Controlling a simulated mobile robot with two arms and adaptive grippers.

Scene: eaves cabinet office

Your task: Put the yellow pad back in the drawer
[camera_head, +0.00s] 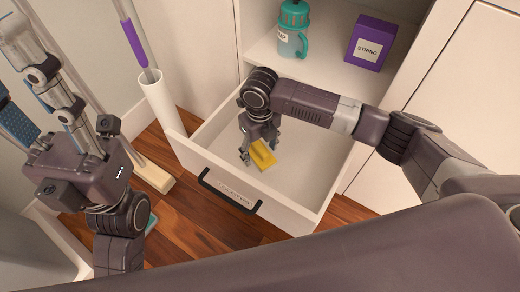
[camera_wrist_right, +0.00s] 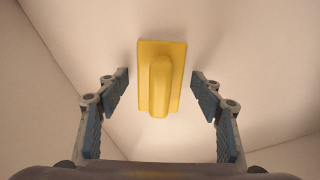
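The yellow pad (camera_head: 263,155) lies on the floor of the open white drawer (camera_head: 312,190). It is a flat plate with a raised grip ridge, and it also shows in the right wrist view (camera_wrist_right: 160,80). My right gripper (camera_head: 259,147) reaches down into the drawer over the pad. Its fingers stand apart on either side of the pad in the wrist view, with a gap on both sides and nothing held. My left gripper (camera_head: 28,95) is at the left edge, pointing up and left. Its fingers look apart and empty, partly cut off by the frame.
The drawer front has a black handle (camera_head: 230,192). On the shelf above stand a teal bottle (camera_head: 291,35) and a purple box (camera_head: 371,43). A white tube (camera_head: 158,100) and a broom-like head (camera_head: 153,175) stand left of the drawer. The rest of the drawer looks empty.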

